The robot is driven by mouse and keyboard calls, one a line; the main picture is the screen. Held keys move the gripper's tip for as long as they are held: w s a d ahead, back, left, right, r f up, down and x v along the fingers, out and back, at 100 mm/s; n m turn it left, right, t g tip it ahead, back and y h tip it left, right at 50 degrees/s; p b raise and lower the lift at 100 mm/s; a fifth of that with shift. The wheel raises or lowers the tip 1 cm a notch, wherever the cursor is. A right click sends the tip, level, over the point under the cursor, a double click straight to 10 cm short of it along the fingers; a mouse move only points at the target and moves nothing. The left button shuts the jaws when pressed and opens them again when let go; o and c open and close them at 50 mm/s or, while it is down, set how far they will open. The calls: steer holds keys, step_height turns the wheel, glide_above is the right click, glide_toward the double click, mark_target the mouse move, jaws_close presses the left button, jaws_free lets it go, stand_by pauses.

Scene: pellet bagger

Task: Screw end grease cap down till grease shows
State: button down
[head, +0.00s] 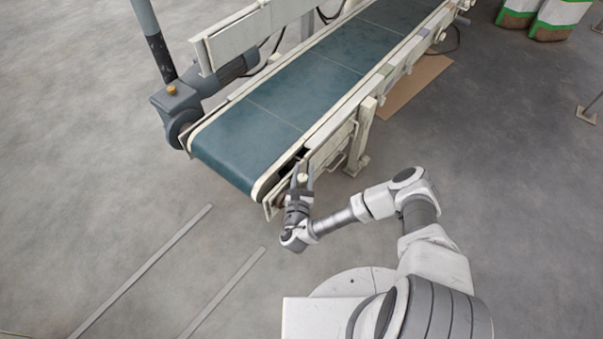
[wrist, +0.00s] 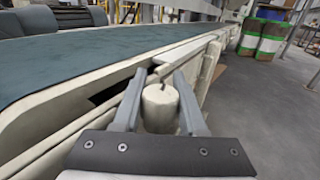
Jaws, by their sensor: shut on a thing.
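The grease cap (wrist: 160,106) is a pale cream, round-topped cylinder at the near end of the conveyor's side frame. In the wrist view it stands between the two fingers of my gripper (wrist: 160,92), which are shut on its sides. In the head view my gripper (head: 302,173) is at the conveyor's near right corner, and the cap (head: 302,178) shows as a small pale spot between the fingers. A small dark mark shows beside the cap's top in the wrist view. The cap's lower part is hidden by my gripper. I cannot make out any grease.
The conveyor's teal belt (head: 285,92) runs up and away to the right. Its pale side frame (head: 340,130) and a leg (head: 361,140) are close to my gripper. A motor (head: 180,102) sits at the far left. Cardboard (head: 415,82) lies beyond. The floor (head: 120,230) at left is open.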

steer(key=shift+s+d+f+m+g+h+b, duration=0.1)
steer(key=shift+d+m+g+h+b, duration=0.1)
steer(key=shift+m+h+b, duration=0.55)
steer(key=shift+d+f+m+g+h+b, duration=0.1)
steer(key=shift+m+g+h+b, duration=0.2)
steer(key=shift+h, duration=0.75)
steer(key=shift+r+m, duration=0.15)
steer(key=shift+m, duration=0.1)
steer(key=shift+c, duration=2.3)
jaws_free()
steer(key=shift+s, duration=0.15)
